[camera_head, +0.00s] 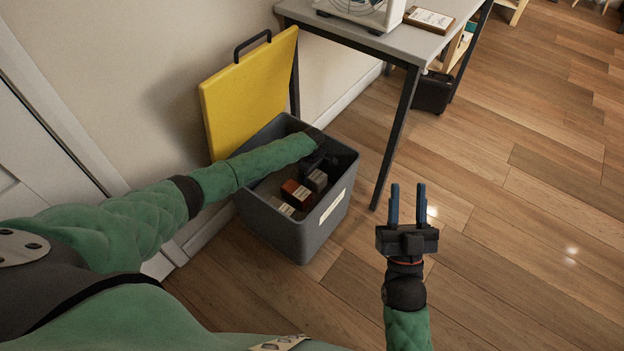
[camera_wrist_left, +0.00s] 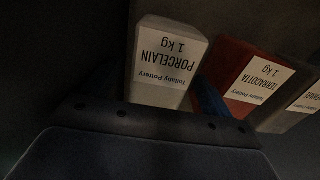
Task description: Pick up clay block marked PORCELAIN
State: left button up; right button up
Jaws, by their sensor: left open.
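The pale clay block marked PORCELAIN (camera_wrist_left: 166,60) stands in the grey bin (camera_head: 317,221), its label upside down in the left wrist view. In the head view it appears to be the block (camera_head: 317,180) closest to my left gripper (camera_head: 322,161). My left gripper is open and reaches down into the bin. One blue finger shows in the left wrist view between the PORCELAIN and TERRACOTTA blocks; the other finger is not clear there. I cannot tell if the fingers touch the block. My right gripper (camera_head: 407,205) is open and empty above the floor.
The red-brown TERRACOTTA block (camera_head: 296,193) and a third labelled block (camera_head: 286,208) stand in the same row. The bin walls surround my left gripper. A yellow lid (camera_head: 250,90) leans upright behind the bin.

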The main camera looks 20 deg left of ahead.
pick_arm(q)
jog(key=shift+f, duration=0.6)
jog(key=c, duration=1.6)
jog(key=shift+r, duration=0.1)
jog(key=shift+c, duration=1.2)
pick_arm(e)
jog(key=r, duration=0.1)
jog(key=s+r+t, duration=0.1)
jog(key=r, duration=0.1)
jog(key=shift+s+d, duration=0.15)
jog(key=shift+d, duration=0.05)
